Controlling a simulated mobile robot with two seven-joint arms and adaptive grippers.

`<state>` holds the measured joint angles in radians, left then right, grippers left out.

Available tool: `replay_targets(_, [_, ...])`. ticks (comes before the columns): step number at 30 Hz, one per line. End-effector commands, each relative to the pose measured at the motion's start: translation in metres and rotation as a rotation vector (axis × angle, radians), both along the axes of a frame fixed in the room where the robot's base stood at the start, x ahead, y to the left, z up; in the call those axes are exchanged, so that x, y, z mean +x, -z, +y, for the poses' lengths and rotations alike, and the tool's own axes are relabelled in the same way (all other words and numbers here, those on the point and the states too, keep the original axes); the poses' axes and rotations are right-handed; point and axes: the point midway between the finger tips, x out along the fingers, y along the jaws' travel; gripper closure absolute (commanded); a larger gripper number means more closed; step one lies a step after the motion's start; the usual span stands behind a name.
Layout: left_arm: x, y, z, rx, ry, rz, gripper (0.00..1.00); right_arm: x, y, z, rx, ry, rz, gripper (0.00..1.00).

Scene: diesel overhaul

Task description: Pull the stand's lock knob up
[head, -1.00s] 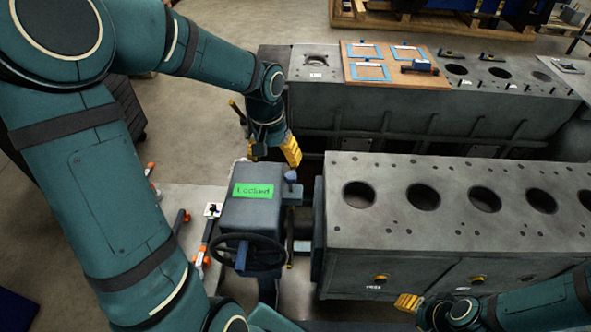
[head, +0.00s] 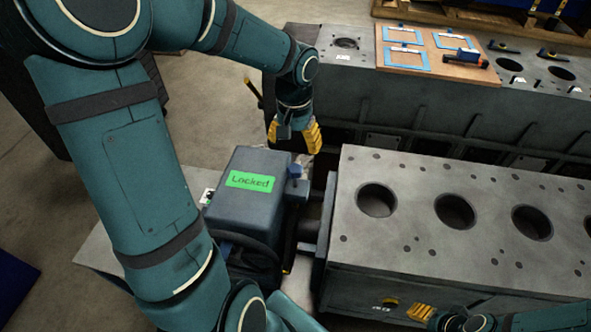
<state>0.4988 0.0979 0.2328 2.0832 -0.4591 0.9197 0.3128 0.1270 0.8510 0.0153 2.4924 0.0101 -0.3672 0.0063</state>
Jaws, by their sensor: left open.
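The stand's grey-blue gearbox (head: 245,207) carries a green "Locked" label (head: 250,181) on top. My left gripper (head: 293,137) is open and empty. It points down just behind and above the knob in the picture, and I see no contact with it. My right gripper (head: 421,313) shows at the bottom edge by the block's front face; its yellow fingertips are seen, but not whether they are apart.
The engine block (head: 410,240) with large round bores stands right of the gearbox. A second block (head: 400,105) behind bears a wooden board (head: 455,78) with blue frames. The stand's handwheel (head: 235,240) is partly hidden by my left arm.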

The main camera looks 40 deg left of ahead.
Motion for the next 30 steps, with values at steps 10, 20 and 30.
replay_targets(10, [-0.001,0.070,-0.001,-0.003,0.000,0.003,0.30,-0.005,0.015,0.001,0.003,-0.008,0.010,0.53])
replay_targets(20, [0.000,0.097,0.000,-0.001,0.000,0.001,0.30,-0.006,0.020,0.001,0.003,-0.012,0.014,0.53])
replay_targets(30, [0.000,0.097,0.000,-0.001,0.000,0.000,0.46,-0.007,0.020,0.001,0.003,-0.012,0.014,0.53])
